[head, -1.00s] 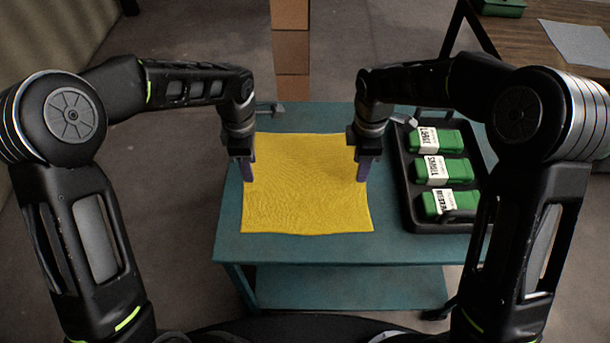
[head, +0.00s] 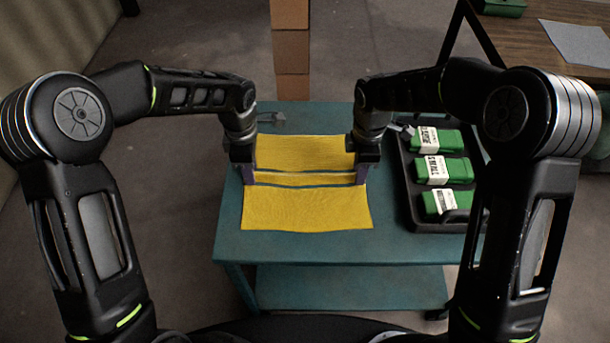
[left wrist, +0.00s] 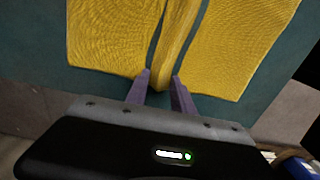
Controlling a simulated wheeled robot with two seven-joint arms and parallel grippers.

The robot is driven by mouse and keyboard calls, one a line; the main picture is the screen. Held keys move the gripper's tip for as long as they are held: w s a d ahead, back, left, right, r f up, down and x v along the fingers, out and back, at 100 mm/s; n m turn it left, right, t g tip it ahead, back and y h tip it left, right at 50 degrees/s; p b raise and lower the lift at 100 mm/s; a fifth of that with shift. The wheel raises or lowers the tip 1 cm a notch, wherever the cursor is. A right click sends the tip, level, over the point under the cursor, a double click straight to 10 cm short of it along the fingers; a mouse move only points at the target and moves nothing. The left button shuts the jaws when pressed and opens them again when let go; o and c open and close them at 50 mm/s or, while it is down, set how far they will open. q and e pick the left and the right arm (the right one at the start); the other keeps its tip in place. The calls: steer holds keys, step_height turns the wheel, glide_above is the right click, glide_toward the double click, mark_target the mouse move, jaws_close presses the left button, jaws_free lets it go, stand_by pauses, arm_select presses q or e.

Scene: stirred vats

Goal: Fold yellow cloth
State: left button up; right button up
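The yellow cloth (head: 306,208) lies on the teal table. A narrow, raised-looking strip of it runs across the middle between my grippers, with thin dark gaps separating it from the flat far and near parts. My left gripper (head: 248,176) is at the strip's left end. In the left wrist view its two purple fingers (left wrist: 160,84) close on the end of the strip of yellow cloth (left wrist: 178,45). My right gripper (head: 362,175) is at the strip's right end and appears shut on it, though its fingers are partly hidden.
The teal table (head: 300,248) has bare room along its front. A black tray (head: 412,205) with green packs (head: 443,170) bearing white labels stands close to the right of the cloth. Stacked brown boxes (head: 291,50) stand behind the table. A wooden table (head: 530,50) is at the far right.

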arm_select(q)
jaws_close()
arm_select(e)
jaws_close()
stand_by(0.6)
